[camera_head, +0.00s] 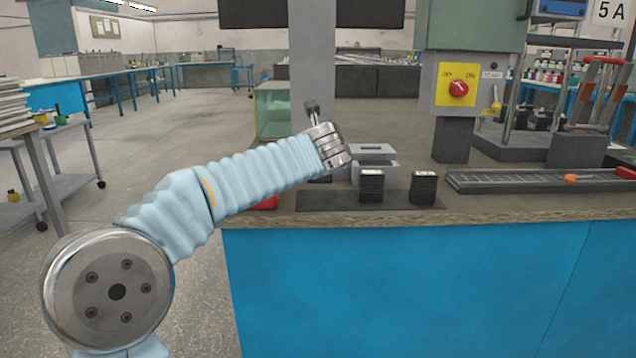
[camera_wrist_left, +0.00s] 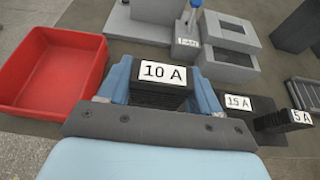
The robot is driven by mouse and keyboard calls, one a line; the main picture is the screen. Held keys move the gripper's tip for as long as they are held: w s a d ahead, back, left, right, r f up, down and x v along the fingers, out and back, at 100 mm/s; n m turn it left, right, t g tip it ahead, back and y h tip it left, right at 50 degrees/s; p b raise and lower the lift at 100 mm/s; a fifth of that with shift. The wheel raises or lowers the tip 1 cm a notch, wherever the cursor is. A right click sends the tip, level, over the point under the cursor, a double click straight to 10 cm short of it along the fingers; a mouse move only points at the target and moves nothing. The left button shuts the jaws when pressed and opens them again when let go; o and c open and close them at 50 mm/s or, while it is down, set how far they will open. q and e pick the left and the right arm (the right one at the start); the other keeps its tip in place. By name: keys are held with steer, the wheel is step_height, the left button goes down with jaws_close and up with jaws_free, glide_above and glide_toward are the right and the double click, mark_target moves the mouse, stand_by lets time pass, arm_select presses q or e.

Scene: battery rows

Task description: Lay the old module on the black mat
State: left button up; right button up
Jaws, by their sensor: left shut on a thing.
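My left gripper (camera_wrist_left: 163,88) is shut on a black module labelled 10 A (camera_wrist_left: 158,95), with a blue finger on each side of it. In the head view my wrist hides the fingers and this module. The black mat (camera_head: 325,202) lies at the bench's front edge, below and right of my wrist. Two ribbed black modules (camera_head: 371,187) (camera_head: 423,187) stand upright at its right part. The wrist view shows them labelled 15 A (camera_wrist_left: 238,103) and 5 A (camera_wrist_left: 300,116). I cannot tell whether the held module touches anything. My right gripper is out of view.
A red tray (camera_wrist_left: 48,72) lies left of my gripper. Grey blocks (camera_head: 375,152) stand behind the mat, near a blue-knobbed lever (camera_wrist_left: 195,8). A dark rail (camera_head: 520,180) with an orange piece lies to the right. A switch box (camera_head: 458,88) stands behind. The mat's left part looks clear.

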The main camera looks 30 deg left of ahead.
arm_select(q)
steer(key=f, duration=0.1)
steer(key=w+a+f+b, duration=0.1)
steer(key=f, duration=0.2)
steer(key=shift+w+a+f+b, duration=0.15)
steer(key=shift+f+b, duration=0.1)
steer(key=shift+b, duration=0.1)
steer(key=shift+f, duration=0.3)
steer(key=shift+f, duration=0.1)
steer(key=o, duration=1.2)
steer(key=shift+r, duration=0.2)
steer(key=v, duration=1.2)
steer(key=shift+p, duration=0.35)
